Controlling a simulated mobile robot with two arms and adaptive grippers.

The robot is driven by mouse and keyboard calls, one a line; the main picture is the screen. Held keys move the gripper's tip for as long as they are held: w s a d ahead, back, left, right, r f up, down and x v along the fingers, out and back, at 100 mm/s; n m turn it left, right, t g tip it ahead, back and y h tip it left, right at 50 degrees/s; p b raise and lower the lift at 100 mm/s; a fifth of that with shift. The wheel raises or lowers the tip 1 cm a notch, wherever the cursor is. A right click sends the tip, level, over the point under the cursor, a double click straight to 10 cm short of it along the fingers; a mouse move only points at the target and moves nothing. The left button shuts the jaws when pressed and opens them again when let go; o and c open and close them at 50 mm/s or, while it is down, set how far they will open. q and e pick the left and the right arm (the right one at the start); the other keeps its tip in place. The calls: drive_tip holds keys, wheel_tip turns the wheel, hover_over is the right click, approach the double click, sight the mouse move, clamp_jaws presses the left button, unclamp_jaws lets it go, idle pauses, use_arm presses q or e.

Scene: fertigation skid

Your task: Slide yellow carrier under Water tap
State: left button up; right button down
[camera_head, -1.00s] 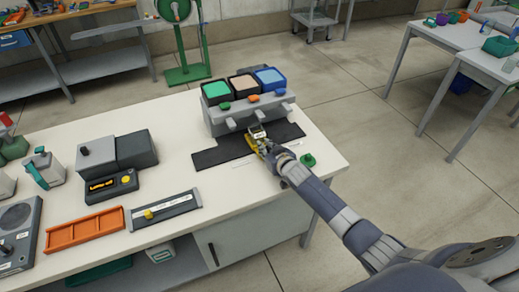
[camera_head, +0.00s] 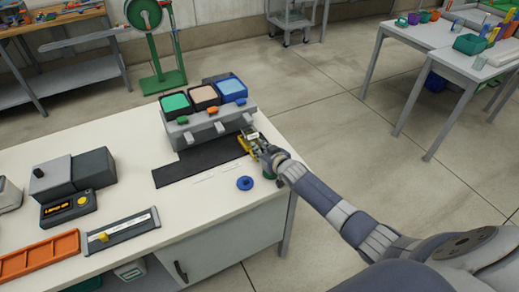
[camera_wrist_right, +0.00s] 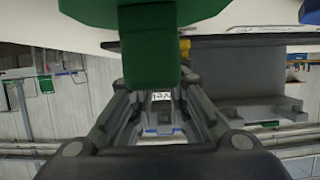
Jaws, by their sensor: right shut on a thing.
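The yellow carrier (camera_head: 245,145) is at the right end of the dark strip (camera_head: 190,166), in front of the grey dispenser (camera_head: 207,122). The dispenser has several grey spouts under green, peach and blue bins. The carrier stands by the rightmost spout, below the blue bin (camera_head: 231,88). I cannot read which tap is Water. My left gripper is out of view.
A blue ring (camera_head: 245,183) lies on the table (camera_head: 130,190) near the front edge. A green piece (camera_head: 268,175) is partly behind my right arm. A slide gauge (camera_head: 122,231), orange tray (camera_head: 38,255) and grey device (camera_head: 73,174) stand at left.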

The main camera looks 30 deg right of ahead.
drive_tip(key=shift+d, duration=0.25)
drive_tip(key=c, duration=1.5)
unclamp_jaws()
drive_tip(key=shift+d, duration=0.1)
drive_tip(key=shift+s+r, duration=0.15)
drive_tip(key=shift+s, duration=0.4)
drive_tip(key=v, duration=1.1)
drive_tip(key=shift+w+r, duration=0.1)
